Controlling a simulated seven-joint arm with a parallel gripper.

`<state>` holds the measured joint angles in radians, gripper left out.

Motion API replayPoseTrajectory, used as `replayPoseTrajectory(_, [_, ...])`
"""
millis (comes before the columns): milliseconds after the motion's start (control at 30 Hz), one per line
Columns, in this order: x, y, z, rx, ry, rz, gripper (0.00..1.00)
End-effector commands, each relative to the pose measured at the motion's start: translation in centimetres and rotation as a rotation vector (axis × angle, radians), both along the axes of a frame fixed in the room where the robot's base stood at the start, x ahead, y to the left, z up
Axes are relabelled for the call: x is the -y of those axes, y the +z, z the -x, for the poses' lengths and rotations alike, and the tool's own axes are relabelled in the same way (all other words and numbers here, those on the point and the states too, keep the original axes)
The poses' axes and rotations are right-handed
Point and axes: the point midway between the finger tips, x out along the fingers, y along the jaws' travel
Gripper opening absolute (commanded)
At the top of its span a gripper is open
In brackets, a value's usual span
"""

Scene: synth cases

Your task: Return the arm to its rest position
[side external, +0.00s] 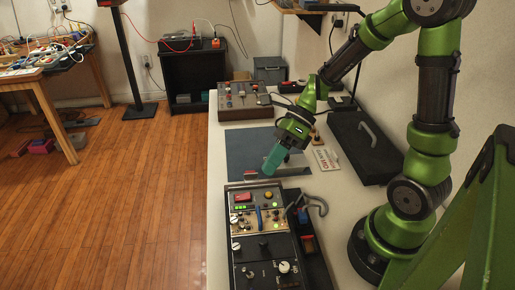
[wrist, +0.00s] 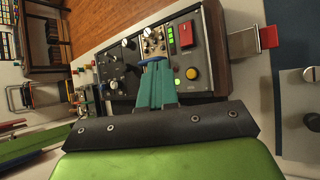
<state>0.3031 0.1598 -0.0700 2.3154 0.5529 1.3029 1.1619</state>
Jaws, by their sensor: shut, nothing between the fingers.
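My gripper (side external: 273,160) has teal fingers and hangs tilted down over the bench, above the near edge of the blue mat and just behind the control panel. In the wrist view the teal fingers (wrist: 156,84) lie together, shut with nothing between them. My green and black arm reaches in from the right. The control panel (side external: 258,235) has knobs, green lights, a red switch and a yellow button; the panel also shows in the wrist view (wrist: 128,75). I cannot tell the exact height of the fingertips over the bench.
A second control box (side external: 243,101) stands at the back of the white bench. A black case (side external: 366,147) with a handle lies right of the blue mat (side external: 243,153). A white sign (side external: 324,158) is beside the mat. Open wooden floor (side external: 120,200) lies to the left.

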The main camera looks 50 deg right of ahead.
Motion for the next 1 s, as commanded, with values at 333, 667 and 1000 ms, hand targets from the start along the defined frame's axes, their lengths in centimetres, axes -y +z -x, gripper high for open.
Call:
replayPoseTrajectory(333, [0.3, -0.3, 0.1, 0.065, 0.072, 0.031, 0.0])
replayPoseTrajectory(667, [1.9, 1.5, 2.8, 0.63, 0.842, 0.44, 0.0])
replayPoseTrajectory(1000, [1.8, 9.1, 4.7, 1.17, 1.683, 0.996, 0.0])
